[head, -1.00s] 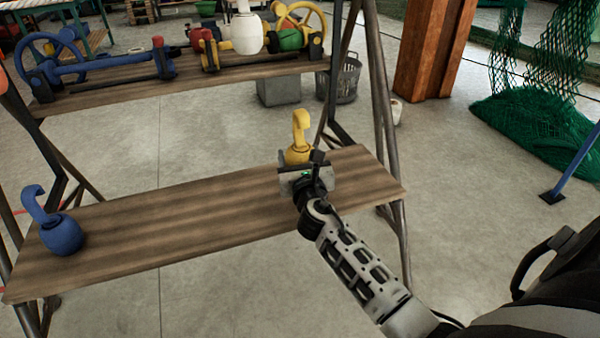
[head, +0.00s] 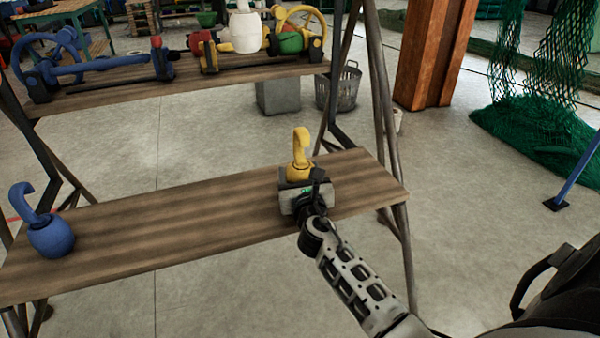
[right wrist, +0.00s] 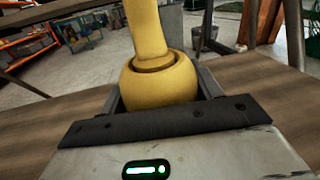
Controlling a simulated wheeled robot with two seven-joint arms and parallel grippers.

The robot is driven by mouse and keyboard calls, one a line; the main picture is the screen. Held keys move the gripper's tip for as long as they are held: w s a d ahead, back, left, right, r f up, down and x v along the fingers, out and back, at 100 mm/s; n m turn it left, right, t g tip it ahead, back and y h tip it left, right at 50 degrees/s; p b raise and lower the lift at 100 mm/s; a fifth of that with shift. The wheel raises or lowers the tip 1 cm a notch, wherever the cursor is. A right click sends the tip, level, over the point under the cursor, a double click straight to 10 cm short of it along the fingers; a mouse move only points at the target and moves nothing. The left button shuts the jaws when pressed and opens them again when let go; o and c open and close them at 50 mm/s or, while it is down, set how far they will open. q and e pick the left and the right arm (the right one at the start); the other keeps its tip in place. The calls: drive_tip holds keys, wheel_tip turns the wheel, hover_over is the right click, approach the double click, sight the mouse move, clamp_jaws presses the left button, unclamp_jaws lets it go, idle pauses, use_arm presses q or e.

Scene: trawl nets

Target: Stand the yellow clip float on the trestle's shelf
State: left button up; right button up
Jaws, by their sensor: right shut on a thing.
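The yellow clip float (head: 300,165) is upright, hook up, at the right end of the trestle's wooden shelf (head: 150,225). My right gripper (head: 305,187) is shut on it, and hides its lower part in the head view. In the right wrist view the float's round body (right wrist: 158,80) sits between the two fingers. I cannot tell whether its base touches the shelf. My left gripper is not in view.
A blue clip float (head: 48,230) stands at the shelf's left end. The upper shelf (head: 120,92) holds blue and yellow wheeled gear and a white float (head: 245,30). The shelf's middle is clear. Trestle legs (head: 385,120) stand close at right.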

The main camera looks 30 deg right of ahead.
sight(302, 176)
drive_tip(key=o, duration=1)
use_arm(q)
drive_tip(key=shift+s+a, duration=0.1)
use_arm(e)
drive_tip(key=shift+r, duration=0.2)
drive_tip(key=shift+r+p, duration=0.55)
drive_tip(key=shift+p, duration=0.05)
drive_tip(key=v, duration=0.2)
drive_tip(key=shift+s+a+f, duration=0.1)
drive_tip(key=shift+s+a, duration=0.1)
drive_tip(key=shift+s, duration=0.15)
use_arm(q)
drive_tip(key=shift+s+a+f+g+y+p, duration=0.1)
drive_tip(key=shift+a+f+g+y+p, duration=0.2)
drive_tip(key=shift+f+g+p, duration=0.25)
use_arm(e)
drive_tip(key=v, duration=0.9)
drive_tip(key=shift+s, duration=0.1)
